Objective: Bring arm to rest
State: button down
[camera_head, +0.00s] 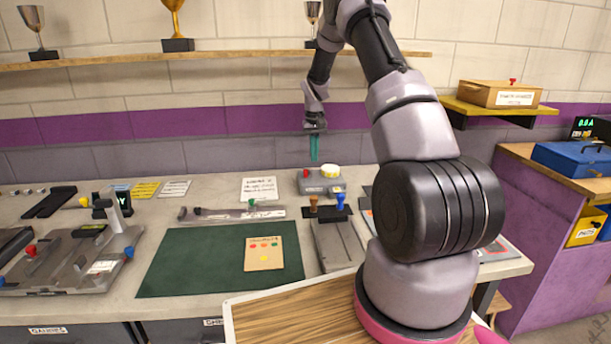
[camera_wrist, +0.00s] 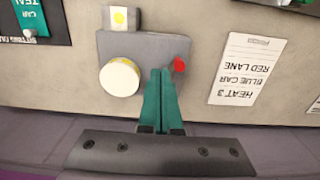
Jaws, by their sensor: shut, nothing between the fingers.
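My gripper (camera_head: 314,150) hangs from my raised arm above the back of the workbench in the head view, pointing down. Its teal fingers are together and hold nothing; they also show in the wrist view (camera_wrist: 160,100). Below it stands a grey control box (camera_head: 318,184) with a yellow-and-white round knob (camera_head: 330,170) and a red button (camera_head: 306,173). In the wrist view the fingertips appear between the knob (camera_wrist: 121,77) and the red button (camera_wrist: 180,65). The fingers look apart from the box. My arm hides part of the bench on the right.
A heat card (camera_head: 259,189) lies left of the box. A dark green mat (camera_head: 190,262) with a dotted card (camera_head: 264,253) lies at the front. A grey fixture (camera_head: 70,260) is at left. A trophy shelf (camera_head: 215,56) runs above; a yellow shelf (camera_head: 490,108) is at right.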

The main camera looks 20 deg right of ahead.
jog(key=shift+r, duration=0.1)
jog(key=s+a+r+t, duration=0.1)
jog(key=s+a+r, duration=0.1)
jog(key=s+r, duration=0.45)
jog(key=s+a+r+m+t, duration=0.1)
jog(key=s+a+r, duration=0.15)
jog(key=r, duration=0.75)
jog(key=s+a+r+t, duration=0.1)
jog(key=s+a+r, duration=0.1)
jog(key=s+r, duration=0.45)
jog(key=s+a+r+t, duration=0.1)
jog(key=s+r, duration=0.1)
jog(key=s, duration=0.6)
jog(key=s+a+r+t+y, duration=0.1)
jog(key=s+a+r, duration=0.1)
jog(key=s, duration=0.6)
jog(key=s+a+r+m+t+y, duration=0.1)
jog(key=s+r, duration=0.3)
jog(key=s, duration=0.4)
jog(key=shift+a+r+t, duration=0.15)
jog(key=shift+a+t, duration=0.4)
jog(key=shift+t, duration=0.05)
jog(key=shift+w, duration=0.1)
